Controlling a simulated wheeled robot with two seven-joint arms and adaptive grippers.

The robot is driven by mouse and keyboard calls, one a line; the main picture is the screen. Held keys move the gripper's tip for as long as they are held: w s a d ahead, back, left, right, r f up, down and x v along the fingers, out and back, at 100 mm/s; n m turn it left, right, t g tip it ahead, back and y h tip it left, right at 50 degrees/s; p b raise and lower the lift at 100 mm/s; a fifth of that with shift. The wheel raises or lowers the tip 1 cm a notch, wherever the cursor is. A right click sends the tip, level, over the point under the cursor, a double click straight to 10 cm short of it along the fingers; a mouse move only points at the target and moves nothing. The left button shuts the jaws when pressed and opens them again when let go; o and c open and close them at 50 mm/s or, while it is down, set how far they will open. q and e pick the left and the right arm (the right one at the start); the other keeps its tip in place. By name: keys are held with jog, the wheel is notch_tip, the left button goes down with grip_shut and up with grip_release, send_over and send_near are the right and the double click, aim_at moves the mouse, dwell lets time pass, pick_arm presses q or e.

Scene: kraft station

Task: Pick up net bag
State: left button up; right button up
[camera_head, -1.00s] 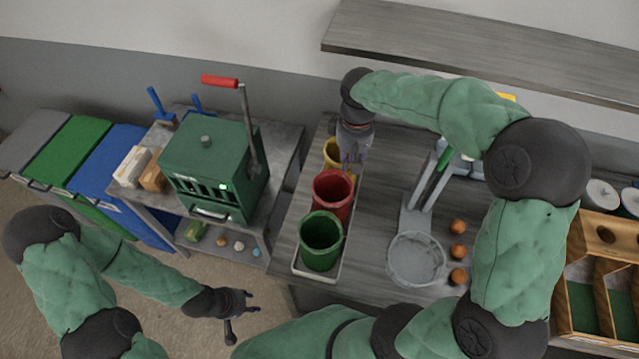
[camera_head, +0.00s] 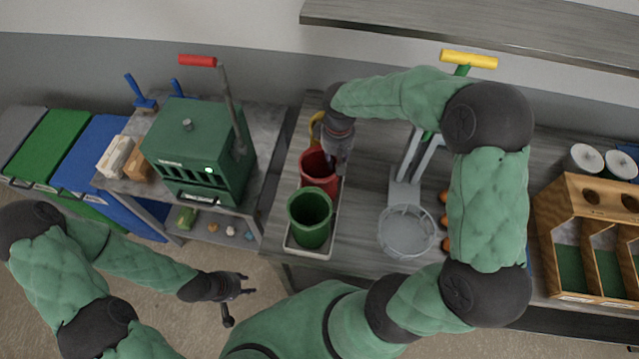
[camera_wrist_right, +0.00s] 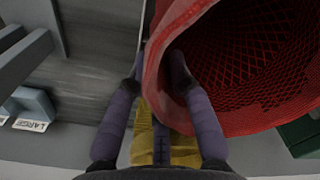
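A red net bag (camera_wrist_right: 258,85) with dark mesh shows close up in the right wrist view; in the head view it appears as a red open-topped container (camera_head: 319,168) between a green one (camera_head: 311,218) and a mostly hidden yellow one (camera_head: 316,124). My right gripper (camera_head: 341,166) is at the red rim's right side. In the wrist view its fingers (camera_wrist_right: 155,72) are apart, one reaching inside the red rim and one outside; I cannot tell whether they touch it. My left gripper (camera_head: 246,288) is open and empty, away from the bags.
The containers stand in a narrow tray (camera_head: 322,254) on the grey table. A clear round bowl (camera_head: 406,232) and a stand lie to the right, with brown round items partly behind my right arm. A green press (camera_head: 200,150) stands left; a wooden divided box (camera_head: 590,205) is far right.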

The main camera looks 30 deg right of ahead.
jog(key=shift+f, duration=0.15)
grip_shut()
